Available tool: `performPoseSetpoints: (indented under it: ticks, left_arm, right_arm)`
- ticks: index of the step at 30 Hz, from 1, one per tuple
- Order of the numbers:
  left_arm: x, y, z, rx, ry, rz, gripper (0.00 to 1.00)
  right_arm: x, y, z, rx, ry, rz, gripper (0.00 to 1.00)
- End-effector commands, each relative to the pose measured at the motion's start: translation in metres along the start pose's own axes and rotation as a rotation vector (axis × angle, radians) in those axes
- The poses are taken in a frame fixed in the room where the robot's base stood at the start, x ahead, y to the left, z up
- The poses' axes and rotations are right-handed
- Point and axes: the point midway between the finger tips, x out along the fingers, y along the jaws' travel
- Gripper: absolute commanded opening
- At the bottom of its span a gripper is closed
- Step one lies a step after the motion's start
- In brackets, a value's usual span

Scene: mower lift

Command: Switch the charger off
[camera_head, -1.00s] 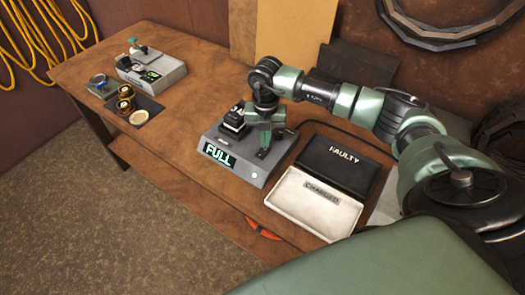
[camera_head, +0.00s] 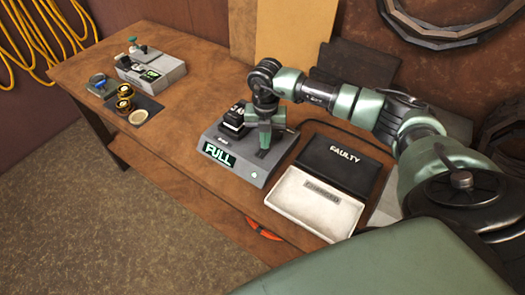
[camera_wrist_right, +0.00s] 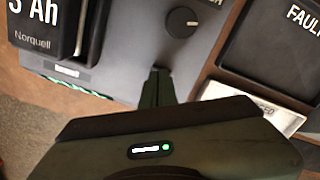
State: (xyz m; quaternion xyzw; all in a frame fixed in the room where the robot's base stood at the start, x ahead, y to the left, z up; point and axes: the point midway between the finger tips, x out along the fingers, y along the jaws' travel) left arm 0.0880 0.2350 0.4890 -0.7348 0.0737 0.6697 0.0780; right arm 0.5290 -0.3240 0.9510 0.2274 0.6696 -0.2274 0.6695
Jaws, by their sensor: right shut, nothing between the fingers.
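The charger (camera_head: 242,166) is a grey box on the workbench, with a lit display (camera_head: 218,154) reading FULL in green. A black battery (camera_head: 232,118) sits on it and also shows in the wrist view (camera_wrist_right: 35,40), with "Ah" and "Norquell" on its side. A round black knob (camera_wrist_right: 183,21) is on the charger's top face in the wrist view. My right gripper (camera_head: 263,148) points down over the right part of the charger. Its fingertips (camera_wrist_right: 160,76) are together and empty, a little below the knob in the picture; contact cannot be told. My left gripper is out of view.
A black tray marked FAULTY (camera_head: 367,174) and a white tray (camera_head: 282,195) lie right of the charger. A second grey device (camera_head: 160,80) and several small round parts stand at the bench's far left.

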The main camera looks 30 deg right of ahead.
Motion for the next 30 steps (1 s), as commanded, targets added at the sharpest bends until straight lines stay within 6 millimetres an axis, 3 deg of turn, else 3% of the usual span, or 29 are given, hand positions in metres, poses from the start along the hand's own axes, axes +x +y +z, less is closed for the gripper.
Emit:
performPoseSetpoints:
  ticks: [23, 30]
  left_arm:
    - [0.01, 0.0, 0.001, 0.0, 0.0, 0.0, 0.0]
    - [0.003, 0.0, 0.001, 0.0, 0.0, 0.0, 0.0]
  right_arm:
    - [0.013, 0.0, -0.001, -0.001, 0.002, -0.001, 0.0]
    - [0.005, 0.0, -0.001, -0.001, 0.003, -0.002, 0.0]
